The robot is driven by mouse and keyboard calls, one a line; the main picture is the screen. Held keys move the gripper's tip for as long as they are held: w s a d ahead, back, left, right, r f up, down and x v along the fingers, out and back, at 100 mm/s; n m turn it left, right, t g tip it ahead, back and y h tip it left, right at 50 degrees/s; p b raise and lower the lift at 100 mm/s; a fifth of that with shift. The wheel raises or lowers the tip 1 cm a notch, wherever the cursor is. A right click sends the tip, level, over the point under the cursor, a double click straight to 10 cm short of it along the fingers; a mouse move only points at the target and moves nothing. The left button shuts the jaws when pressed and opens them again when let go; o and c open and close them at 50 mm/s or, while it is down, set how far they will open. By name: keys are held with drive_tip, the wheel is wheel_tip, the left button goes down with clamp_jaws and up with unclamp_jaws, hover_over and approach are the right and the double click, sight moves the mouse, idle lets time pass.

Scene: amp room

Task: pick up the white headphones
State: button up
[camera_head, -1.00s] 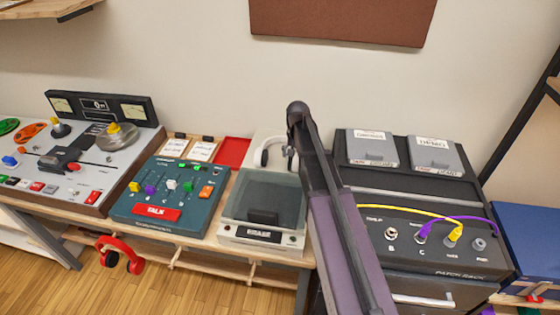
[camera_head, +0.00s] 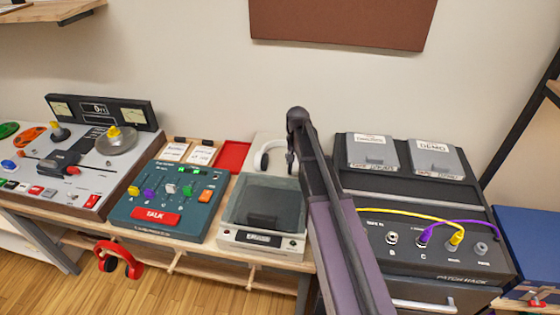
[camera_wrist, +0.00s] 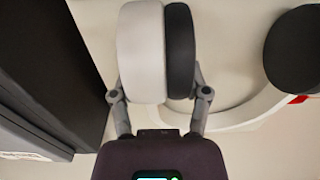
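The white headphones (camera_head: 262,158) stand at the back of the bench, behind the grey-lidded box, in the head view. In the wrist view one ear cup, a white shell (camera_wrist: 141,55) with a black pad, fills the space between the two fingers of my gripper (camera_wrist: 158,75). One finger lies along the white shell and the other along the black pad. The fingertips are partly hidden, so I cannot tell whether they press on the cup. The other black pad and the white band show at right in the wrist view. In the head view my gripper (camera_head: 292,150) is at the headphones' right side.
The grey-lidded box (camera_head: 262,205) stands in front of the headphones. A red tray (camera_head: 233,156) lies to their left, and the black patch rack (camera_head: 435,260) stands to the right of my arm. Red headphones (camera_head: 118,258) hang below the bench's front edge.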

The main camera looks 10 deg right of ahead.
clamp_jaws()
drive_tip(key=shift+r, duration=0.2)
wheel_tip(320, 180, up, 4)
drive_tip(key=p, duration=0.4)
drive_tip(key=shift+f, duration=0.1)
drive_tip(key=s+a, duration=0.1)
drive_tip(key=s, duration=0.4)
drive_tip(key=s+a, duration=0.1)
drive_tip(key=s, duration=0.4)
drive_tip(key=s+a+p, duration=0.1)
drive_tip(key=s, duration=0.4)
drive_tip(key=shift+s+a+r, duration=0.25)
drive_tip(key=shift+s+r, duration=0.1)
drive_tip(key=shift+r, duration=0.05)
